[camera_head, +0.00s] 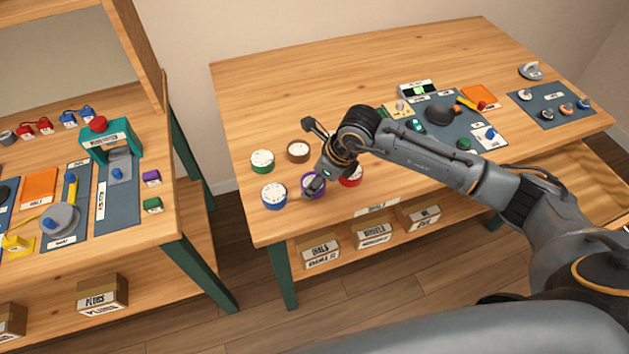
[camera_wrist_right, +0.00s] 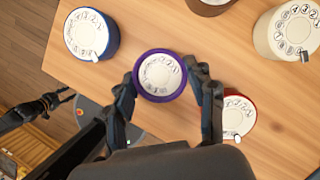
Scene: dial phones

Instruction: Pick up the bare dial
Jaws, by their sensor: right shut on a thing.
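The purple-rimmed dial (camera_wrist_right: 159,76) has a white numbered face and shows no finger stop, unlike the dials around it. It sits between the two fingers of my right gripper (camera_wrist_right: 166,90), which is shut on its sides. In the head view the purple dial (camera_head: 307,190) is partly covered by my right gripper (camera_head: 314,187) near the table's front edge. Whether its underside touches the table is hidden.
Close around stand a blue dial (camera_head: 274,196), a green dial (camera_head: 262,161), a brown dial (camera_head: 298,151) and a red dial (camera_head: 352,178). A cream dial (camera_wrist_right: 288,32) shows in the wrist view. Blue mats with parts lie right. The table's back left is clear.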

